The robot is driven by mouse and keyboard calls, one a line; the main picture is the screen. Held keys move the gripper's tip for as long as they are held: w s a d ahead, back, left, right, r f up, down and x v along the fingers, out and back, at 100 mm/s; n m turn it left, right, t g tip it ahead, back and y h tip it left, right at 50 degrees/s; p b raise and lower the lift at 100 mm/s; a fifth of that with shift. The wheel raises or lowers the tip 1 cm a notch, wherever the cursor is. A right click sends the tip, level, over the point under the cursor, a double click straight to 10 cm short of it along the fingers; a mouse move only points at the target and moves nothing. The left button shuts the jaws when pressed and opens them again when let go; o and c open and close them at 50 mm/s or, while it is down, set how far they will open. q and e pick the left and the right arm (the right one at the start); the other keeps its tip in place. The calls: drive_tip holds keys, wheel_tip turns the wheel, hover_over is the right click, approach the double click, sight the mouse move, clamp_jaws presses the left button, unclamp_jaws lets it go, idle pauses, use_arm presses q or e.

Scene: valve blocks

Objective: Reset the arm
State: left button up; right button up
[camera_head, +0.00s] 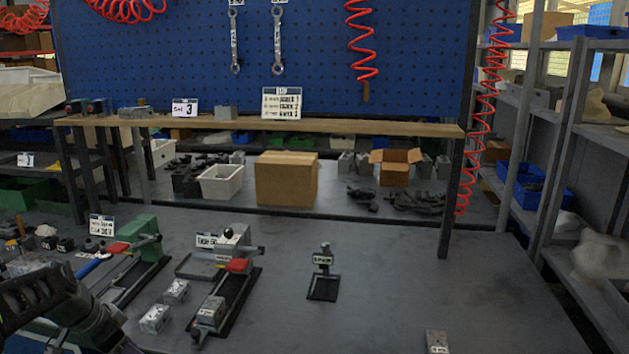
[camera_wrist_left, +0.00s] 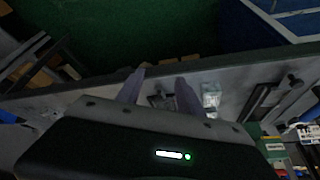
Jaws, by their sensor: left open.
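My left arm (camera_head: 45,300) comes in at the lower left corner of the head view, dark and close to the camera, over the left end of the grey workbench (camera_head: 420,260). Its fingertips cannot be made out there. In the left wrist view my left gripper (camera_wrist_left: 158,88) shows two pale fingers spread apart with nothing between them. Beyond them are a grey bench edge and small blocks, dim and tilted. My right gripper is in neither view.
A green clamp fixture (camera_head: 145,250) and a grey one with a red handle (camera_head: 238,264) stand near my left arm. Metal blocks (camera_head: 155,318) lie between them. A small black stand (camera_head: 323,285) is mid-bench. A wooden shelf (camera_head: 350,126) crosses behind. The bench's right side is mostly clear.

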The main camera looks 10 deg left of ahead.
use_arm(q)
drive_tip(key=w+d+f+n+t+y, duration=0.1)
drive_tip(key=w+d+f+n, duration=0.15)
drive_tip(key=f+n, duration=0.45)
drive_tip(key=d+f+n, duration=0.2)
drive_tip(key=d+f, duration=1.2)
drive_tip(key=f, duration=0.2)
drive_tip(key=s+d+f+m+g+h, duration=0.1)
drive_tip(key=s+d+f, duration=0.4)
drive_tip(key=s+d, duration=0.6)
drive_tip(key=s+d+f+m+g+h, duration=0.1)
drive_tip(key=s+d+f+g+h, duration=0.1)
drive_tip(key=s+d+f, duration=0.4)
drive_tip(key=s+d+g, duration=0.1)
drive_tip(key=s+d, duration=0.4)
drive_tip(key=d, duration=0.2)
drive_tip(key=shift+s+d+g, duration=0.15)
drive_tip(key=shift+s+g, duration=0.1)
drive_tip(key=shift+g, duration=0.15)
